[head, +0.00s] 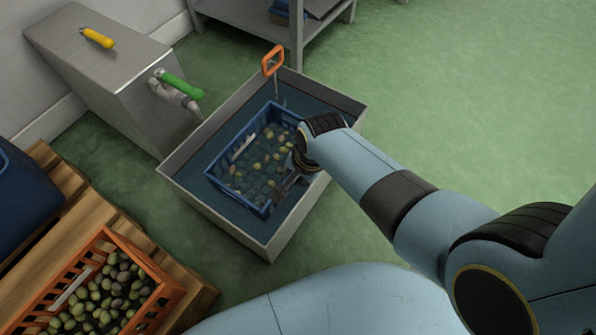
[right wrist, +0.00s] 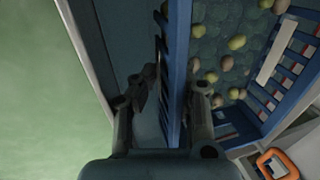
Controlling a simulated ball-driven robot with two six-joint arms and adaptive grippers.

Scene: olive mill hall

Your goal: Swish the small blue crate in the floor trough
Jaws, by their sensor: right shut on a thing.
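The small blue crate (head: 218,168) sits in the grey floor trough (head: 233,235), in dark water, with several green and yellowish olives inside. It appears level, and water shows among the olives. My right gripper (head: 291,183) is at the crate's near right side. In the right wrist view the gripper (right wrist: 172,98) is shut on the blue crate's side wall (right wrist: 179,60), one finger on each side. The trough rim (right wrist: 88,55) runs close beside the outer finger. My left gripper is out of view.
A steel cabinet (head: 105,75) with a green-handled tap (head: 180,86) stands left of the trough. An orange handle (head: 272,60) rises at the trough's far corner. An orange crate of olives (head: 160,290) rests on a wooden pallet (head: 150,240). Green floor (head: 470,100) is clear at right.

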